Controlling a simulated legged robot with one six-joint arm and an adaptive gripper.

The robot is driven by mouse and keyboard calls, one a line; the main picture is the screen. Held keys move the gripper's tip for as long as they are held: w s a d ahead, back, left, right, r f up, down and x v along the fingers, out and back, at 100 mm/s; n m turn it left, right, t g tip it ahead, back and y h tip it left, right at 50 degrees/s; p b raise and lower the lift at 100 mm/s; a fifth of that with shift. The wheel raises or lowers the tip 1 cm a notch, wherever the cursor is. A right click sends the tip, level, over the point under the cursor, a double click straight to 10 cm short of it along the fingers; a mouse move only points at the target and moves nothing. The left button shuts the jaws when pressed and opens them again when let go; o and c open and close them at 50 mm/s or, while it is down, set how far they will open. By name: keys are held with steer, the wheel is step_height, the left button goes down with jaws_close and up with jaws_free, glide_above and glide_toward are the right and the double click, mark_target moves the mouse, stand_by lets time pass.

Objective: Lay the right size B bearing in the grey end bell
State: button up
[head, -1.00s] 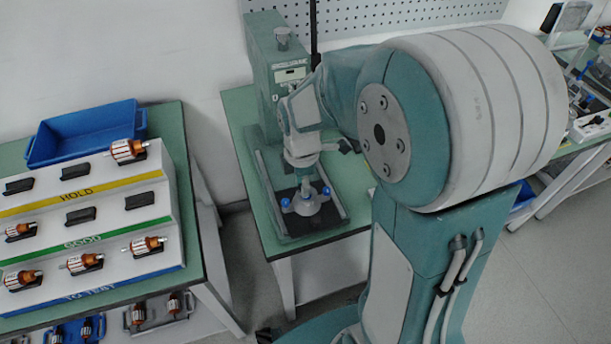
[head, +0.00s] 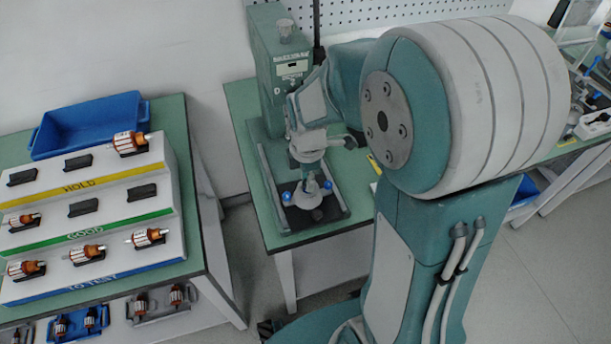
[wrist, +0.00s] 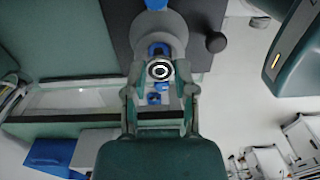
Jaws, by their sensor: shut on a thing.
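The bearing (wrist: 160,70) is a small ring with a dark and light face, seen between my fingertips in the wrist view. My gripper (wrist: 160,76) is shut on it, with one finger on each side. The grey end bell (wrist: 172,28) is behind and below the bearing in the wrist view, with blue parts around it. In the head view the end bell (head: 307,200) sits on the dark plate of the press, with blue knobs at its sides. My gripper (head: 313,182) is right over it there. I cannot tell whether the bearing touches the end bell.
The green press (head: 276,70) stands on the green bench behind my gripper. A dark round knob (wrist: 216,42) is right of the end bell in the wrist view. A stepped rack (head: 100,225) with several armatures and a blue bin (head: 90,125) are on the left table.

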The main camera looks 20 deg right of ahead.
steer(key=shift+d+f, duration=0.25)
steer(key=shift+f, duration=0.15)
steer(key=shift+a, duration=0.25)
steer(key=shift+f, duration=0.25)
steer(key=o, duration=0.8)
